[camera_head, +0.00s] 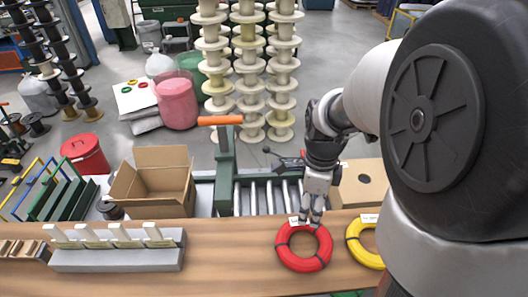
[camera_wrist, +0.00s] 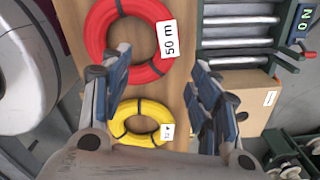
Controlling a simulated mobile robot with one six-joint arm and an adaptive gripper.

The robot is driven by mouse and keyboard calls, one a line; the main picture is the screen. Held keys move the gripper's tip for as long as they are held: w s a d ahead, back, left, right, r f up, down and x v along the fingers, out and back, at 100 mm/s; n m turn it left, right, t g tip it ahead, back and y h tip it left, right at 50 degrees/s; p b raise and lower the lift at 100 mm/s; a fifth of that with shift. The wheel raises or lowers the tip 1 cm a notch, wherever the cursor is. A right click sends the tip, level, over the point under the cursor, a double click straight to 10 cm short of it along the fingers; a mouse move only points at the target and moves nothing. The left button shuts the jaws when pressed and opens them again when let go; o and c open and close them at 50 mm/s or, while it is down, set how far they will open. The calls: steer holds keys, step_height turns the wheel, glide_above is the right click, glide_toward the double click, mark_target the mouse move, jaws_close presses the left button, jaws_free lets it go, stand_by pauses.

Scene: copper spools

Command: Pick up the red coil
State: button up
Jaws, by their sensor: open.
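The red coil (camera_head: 283,253) is a ring with dark bands lying flat on the wooden bench near its front edge. In the wrist view the red coil (camera_wrist: 98,27) shows at the upper left with a white "50 m" tag. My gripper (camera_head: 310,220) is open and empty, pointing down above the far edge of the red coil. In the wrist view my gripper's fingers (camera_wrist: 160,70) are spread apart, and the left finger overlaps the coil's lower part in the picture. I cannot tell the exact height or whether they touch.
A yellow coil (camera_head: 358,250) lies right of the red one, partly hidden by my arm. A grey block with white upright pieces (camera_head: 120,258) stands at the left of the bench (camera_head: 230,260). A roller conveyor (camera_head: 262,197) and an open cardboard box (camera_head: 150,187) are behind.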

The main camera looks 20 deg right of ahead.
mark_target(306, 226)
step_height(306, 226, down, 4)
steer(key=shift+r, duration=0.1)
steer(key=shift+w+d+f+b, duration=0.15)
steer(key=shift+f+b, duration=0.25)
steer(key=shift+f, duration=0.95)
steer(key=shift+w+d+f+b, duration=0.15)
steer(key=shift+f+b, duration=0.25)
steer(key=shift+f, duration=0.95)
steer(key=shift+s, duration=0.1)
jaws_close()
